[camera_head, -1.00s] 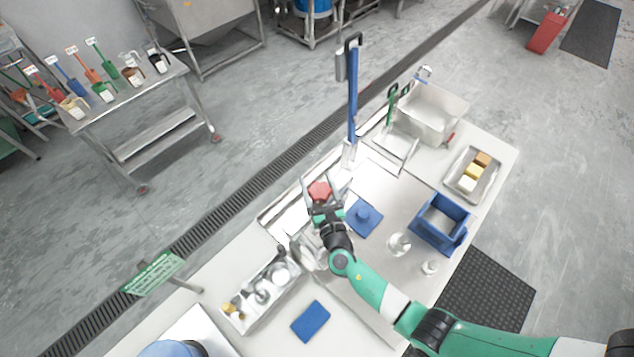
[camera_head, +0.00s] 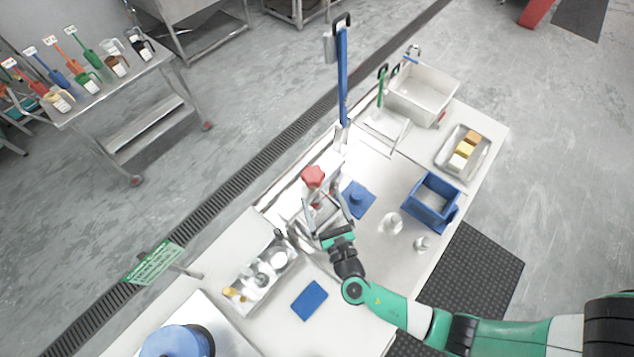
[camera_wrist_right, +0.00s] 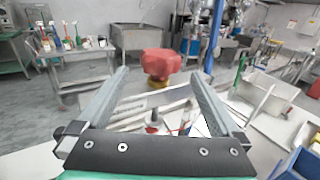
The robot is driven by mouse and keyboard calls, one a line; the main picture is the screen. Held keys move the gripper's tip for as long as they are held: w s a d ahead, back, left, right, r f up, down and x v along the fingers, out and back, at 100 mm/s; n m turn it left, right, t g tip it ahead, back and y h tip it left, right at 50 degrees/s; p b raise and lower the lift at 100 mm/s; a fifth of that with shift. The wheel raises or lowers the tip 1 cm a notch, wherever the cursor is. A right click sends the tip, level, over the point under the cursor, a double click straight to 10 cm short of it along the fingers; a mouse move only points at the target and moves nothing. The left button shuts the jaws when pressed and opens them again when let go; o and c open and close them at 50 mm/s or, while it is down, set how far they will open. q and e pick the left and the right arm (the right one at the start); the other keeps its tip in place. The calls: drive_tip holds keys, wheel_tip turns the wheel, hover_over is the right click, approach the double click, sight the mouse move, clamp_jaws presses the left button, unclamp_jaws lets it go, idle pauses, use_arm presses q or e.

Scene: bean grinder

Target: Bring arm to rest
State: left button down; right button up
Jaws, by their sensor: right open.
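My right gripper (camera_head: 325,214) is open and empty, reaching in from the lower right over the table. Its two long grey fingers are spread apart. A red knob (camera_head: 313,176) on the grinder stands just beyond the fingertips. In the right wrist view the same red knob (camera_wrist_right: 160,64) shows between and beyond the open fingers, with a brass part under it and nothing touching it. The grinder's body below the knob is partly hidden by the gripper. My left gripper is not in view.
A blue lid (camera_head: 357,199) and a blue bin (camera_head: 433,202) lie to the right of my gripper. A metal tray (camera_head: 262,276) with small parts and a blue cloth (camera_head: 309,300) are near the front. Glass vessels (camera_head: 390,223) stand close to my arm.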

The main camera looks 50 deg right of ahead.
drive_tip(key=shift+s+a, duration=0.15)
drive_tip(key=shift+s, duration=0.15)
